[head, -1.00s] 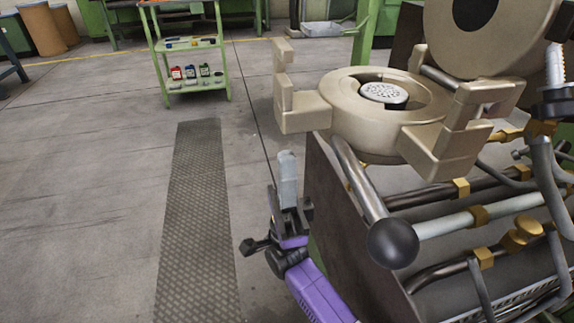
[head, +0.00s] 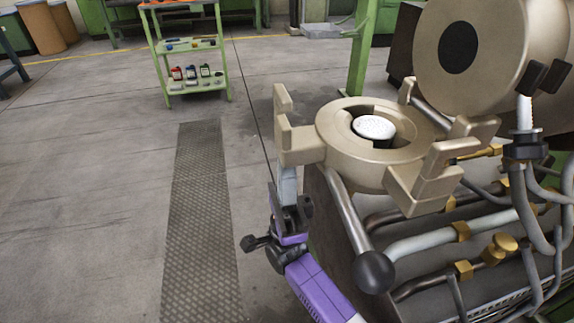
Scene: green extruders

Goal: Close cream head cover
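The cream head cover (head: 335,122) looks like a thick ring with square lugs, lying swung open and facing up, with a white perforated disc (head: 374,128) in its middle. A steel handle with a black ball knob (head: 373,271) runs down from it. A cream drum (head: 432,45) with a dark round face stands at upper right, apart from the ring. My gripper (head: 288,190), on my purple arm, is left of the handle and below the ring's left lug. It looks clear of the knob. I cannot tell whether its fingers are open; they partly overlap.
Pipes with brass fittings (head: 505,243) crowd the machine at lower right. A dark panel (head: 325,215) stands between my arm and the pipes. A green cart (head: 190,45) with bottles is at the back. The floor on the left is clear.

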